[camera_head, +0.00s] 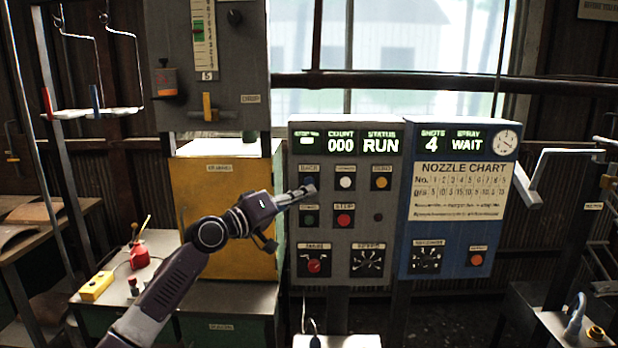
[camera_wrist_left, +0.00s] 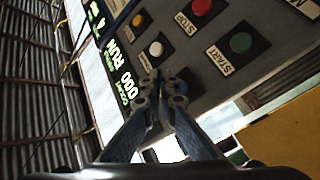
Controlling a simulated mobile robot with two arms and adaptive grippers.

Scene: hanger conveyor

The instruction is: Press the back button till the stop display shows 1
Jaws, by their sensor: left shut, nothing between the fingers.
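The grey control panel (camera_head: 376,210) stands ahead with buttons and a lit display strip. The stop display (camera_head: 306,140) at its upper left shows a small bright mark that I cannot read as a number. The label of the back button (camera_head: 309,169) shows at the panel's upper left; the button itself is hidden behind my left gripper. My left gripper (camera_head: 308,189) is shut and empty, its tips in front of that button. In the left wrist view its fingertips (camera_wrist_left: 165,80) cover the button's place; I cannot tell whether they touch it.
Nearby are a white button (camera_head: 345,183), a yellow button (camera_head: 382,182), a green start button (camera_head: 309,219) and a red stop button (camera_head: 344,219). The displays read COUNT 000 and STATUS RUN. A blue panel (camera_head: 462,245) adjoins on the right. A yellow box (camera_head: 222,195) stands left.

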